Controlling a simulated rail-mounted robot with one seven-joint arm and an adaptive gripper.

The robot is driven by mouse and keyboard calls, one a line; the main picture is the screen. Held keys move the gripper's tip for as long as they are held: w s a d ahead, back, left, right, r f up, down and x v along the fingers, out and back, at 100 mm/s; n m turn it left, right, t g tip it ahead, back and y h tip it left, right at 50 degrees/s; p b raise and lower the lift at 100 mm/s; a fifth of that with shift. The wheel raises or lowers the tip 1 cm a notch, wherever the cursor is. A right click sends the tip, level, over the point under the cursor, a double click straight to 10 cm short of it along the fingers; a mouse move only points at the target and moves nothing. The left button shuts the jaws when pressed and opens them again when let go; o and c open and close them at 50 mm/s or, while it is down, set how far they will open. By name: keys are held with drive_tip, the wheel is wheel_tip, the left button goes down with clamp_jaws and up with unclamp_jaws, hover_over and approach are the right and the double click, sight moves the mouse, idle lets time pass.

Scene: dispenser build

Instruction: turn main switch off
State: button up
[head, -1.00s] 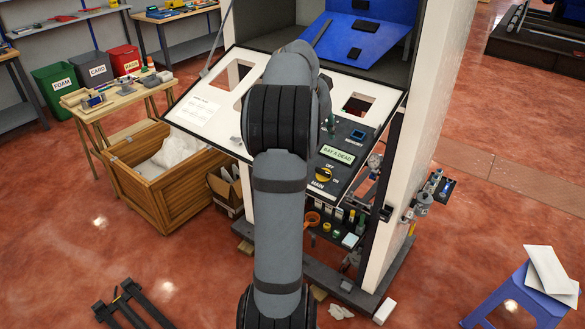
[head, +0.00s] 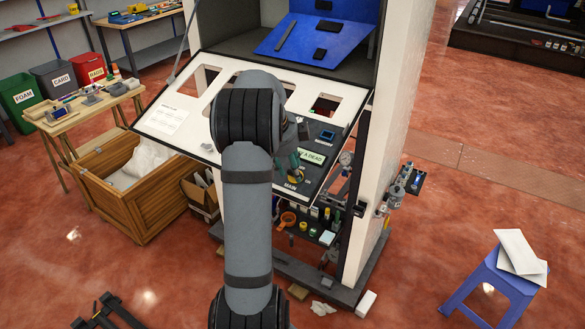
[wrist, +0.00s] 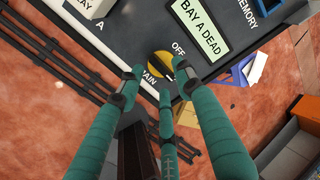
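The main switch is a round yellow knob with a black bar (wrist: 161,64) on the dark control panel (head: 322,171). In the wrist view "OFF" is printed beside it, and "MAIN" is partly covered by a finger. I cannot clearly tell which mark the bar points to. My gripper (wrist: 159,84) has three teal fingers, spread apart with nothing held between them. Their tips are close in front of the knob and around its near side; contact cannot be told. In the head view my gripper (head: 292,166) is at the knob, partly hiding it.
The green "BAY A DEAD" display (wrist: 202,28) is beside the knob, with the MEMORY module (head: 327,135) above. Below the panel is a shelf of small parts (head: 308,226). A wooden crate (head: 135,215) is at left, a blue stool (head: 490,280) at right.

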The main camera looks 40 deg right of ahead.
drive_tip(key=shift+x, duration=1.05)
drive_tip(key=shift+a, duration=0.1)
drive_tip(key=shift+c, duration=1.2)
clamp_jaws()
